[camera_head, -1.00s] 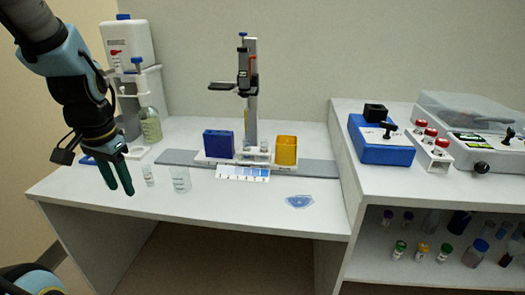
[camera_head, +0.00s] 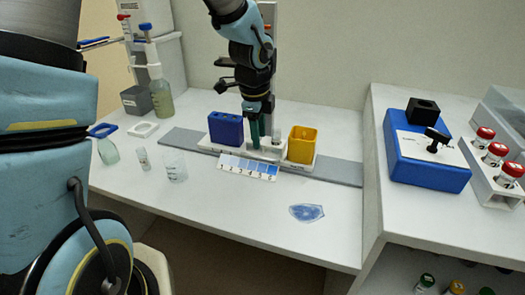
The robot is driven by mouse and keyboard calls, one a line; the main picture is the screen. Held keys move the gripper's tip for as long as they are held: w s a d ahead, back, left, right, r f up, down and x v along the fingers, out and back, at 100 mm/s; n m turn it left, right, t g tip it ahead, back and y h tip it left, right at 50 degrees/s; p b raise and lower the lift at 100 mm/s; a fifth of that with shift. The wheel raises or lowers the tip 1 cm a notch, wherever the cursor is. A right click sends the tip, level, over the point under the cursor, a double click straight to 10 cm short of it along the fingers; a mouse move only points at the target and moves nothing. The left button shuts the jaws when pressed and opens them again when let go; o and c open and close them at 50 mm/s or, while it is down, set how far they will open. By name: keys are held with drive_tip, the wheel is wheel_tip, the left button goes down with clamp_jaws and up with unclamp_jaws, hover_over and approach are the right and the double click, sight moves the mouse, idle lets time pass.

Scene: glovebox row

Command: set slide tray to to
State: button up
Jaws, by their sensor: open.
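The slide tray (camera_head: 284,161) is a white carriage on a long grey rail (camera_head: 338,174) on the bench. It carries a blue rack (camera_head: 226,130) at its left and a yellow container (camera_head: 302,144) at its right. A white and blue numbered scale (camera_head: 248,168) lies in front of it. My gripper (camera_head: 263,138) points down over the middle of the tray, between the blue rack and the yellow container. Its dark green fingers are open. They hide part of the tray's middle, and I cannot tell whether they touch anything there.
A clear beaker (camera_head: 174,166) and a small vial (camera_head: 144,159) stand left of the scale. A blue puddle-like patch (camera_head: 307,212) lies at the front right. A blue device (camera_head: 428,158) and red-capped bottles (camera_head: 485,137) sit on the raised bench at right. My arm blocks the left.

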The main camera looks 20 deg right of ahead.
sight(260, 159)
drive_tip(key=f, duration=0.4)
drive_tip(key=w+f, duration=0.1)
drive_tip(key=f, duration=0.1)
drive_tip(key=shift+d+f, duration=0.35)
clamp_jaws()
idle(1.1)
